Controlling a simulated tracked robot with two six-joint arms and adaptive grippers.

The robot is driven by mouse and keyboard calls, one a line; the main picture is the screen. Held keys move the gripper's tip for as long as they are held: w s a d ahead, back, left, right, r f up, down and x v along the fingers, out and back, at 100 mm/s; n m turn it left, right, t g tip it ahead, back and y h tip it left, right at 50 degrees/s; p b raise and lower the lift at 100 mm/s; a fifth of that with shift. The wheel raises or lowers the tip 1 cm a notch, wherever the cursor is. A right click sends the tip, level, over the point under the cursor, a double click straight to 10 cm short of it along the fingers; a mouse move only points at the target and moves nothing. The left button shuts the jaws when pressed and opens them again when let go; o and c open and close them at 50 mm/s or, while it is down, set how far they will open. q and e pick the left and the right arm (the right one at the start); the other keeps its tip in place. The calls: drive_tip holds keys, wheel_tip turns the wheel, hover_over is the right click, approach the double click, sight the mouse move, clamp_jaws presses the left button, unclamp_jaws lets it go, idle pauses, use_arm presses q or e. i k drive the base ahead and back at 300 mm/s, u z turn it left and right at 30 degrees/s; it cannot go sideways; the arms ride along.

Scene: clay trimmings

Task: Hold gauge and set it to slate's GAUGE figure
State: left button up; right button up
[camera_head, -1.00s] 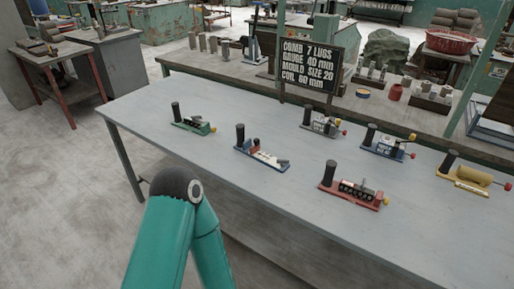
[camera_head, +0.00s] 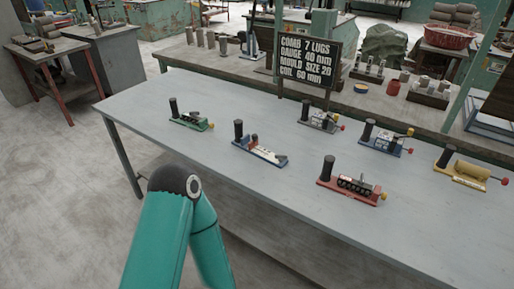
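The dark slate (camera_head: 307,62) stands behind the pale table and reads COMB 7 LUGS, GAUGE 40 mm, MOULD SIZE 20, COIL 60 mm. Several small tools with upright black handles stand on the table: a green one (camera_head: 191,121), a blue-and-white one (camera_head: 260,152), a grey one (camera_head: 320,122), a blue one (camera_head: 384,142), a red one with a dark toothed row (camera_head: 350,187) and a yellow one (camera_head: 468,172). I cannot tell for certain which is the gauge; their settings are too small to read. Neither gripper is in view; only a teal arm link of mine shows, in front of the table.
The pale table (camera_head: 240,195) has bare room at its front and left. A cluttered bench (camera_head: 200,65) runs behind it, with a red basket (camera_head: 449,37) at the back right. A smaller red-legged table (camera_head: 45,52) stands at the far left.

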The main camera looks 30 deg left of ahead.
sight(252, 143)
drive_tip(key=u, duration=0.9)
drive_tip(key=i, duration=0.15)
drive_tip(key=z, duration=2.8)
drive_tip(key=k, duration=2.05)
drive_tip(key=u, duration=1.65)
drive_tip(key=i, duration=1.05)
drive_tip(key=u, duration=0.05)
